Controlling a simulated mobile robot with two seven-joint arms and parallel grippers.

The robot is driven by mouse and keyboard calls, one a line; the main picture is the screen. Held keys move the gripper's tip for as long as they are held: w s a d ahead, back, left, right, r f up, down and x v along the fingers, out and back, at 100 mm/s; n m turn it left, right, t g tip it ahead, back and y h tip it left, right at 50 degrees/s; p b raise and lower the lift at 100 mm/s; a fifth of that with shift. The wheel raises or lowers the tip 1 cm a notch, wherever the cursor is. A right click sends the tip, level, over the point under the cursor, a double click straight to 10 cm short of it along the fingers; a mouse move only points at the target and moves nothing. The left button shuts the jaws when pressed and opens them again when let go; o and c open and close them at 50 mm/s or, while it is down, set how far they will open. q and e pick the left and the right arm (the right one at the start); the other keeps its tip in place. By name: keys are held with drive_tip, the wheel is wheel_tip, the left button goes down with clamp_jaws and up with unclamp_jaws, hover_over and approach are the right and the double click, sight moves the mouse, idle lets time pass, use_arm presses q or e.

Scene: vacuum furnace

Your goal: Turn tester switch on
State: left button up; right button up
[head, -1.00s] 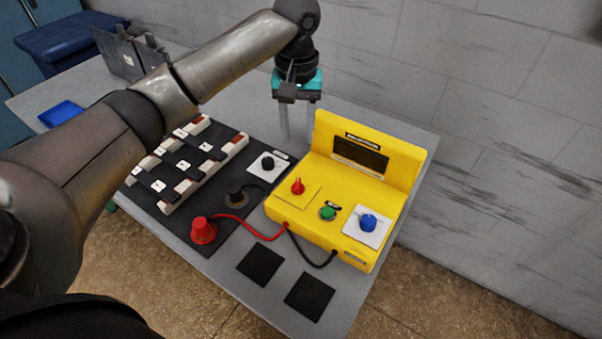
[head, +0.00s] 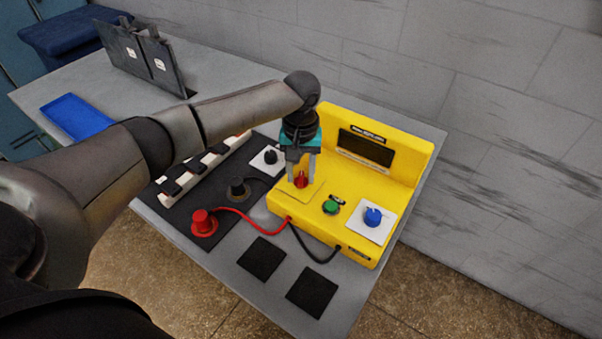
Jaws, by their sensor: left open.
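The yellow tester (head: 325,223) stands on the right part of the grey table in the head view. Its dark display (head: 366,150) is blank. On its front face are a red switch knob (head: 301,179), a green button (head: 331,207) and a blue knob (head: 373,216) on a white plate. My left gripper (head: 302,180) points down at the red switch knob. Its fingers are open, with the knob showing between or just in front of them; I cannot tell if they touch it. My right gripper is not in view.
A red plug (head: 203,222) and a black plug (head: 238,188) with cables stand left of the tester. A black knob (head: 270,157) sits on a white plate behind them. Two black pads (head: 261,258) lie in front. A blue tray (head: 80,116) lies far left. A wall is behind.

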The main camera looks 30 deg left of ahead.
use_arm(q)
drive_tip(key=shift+f, duration=0.1)
clamp_jaws()
idle(0.3)
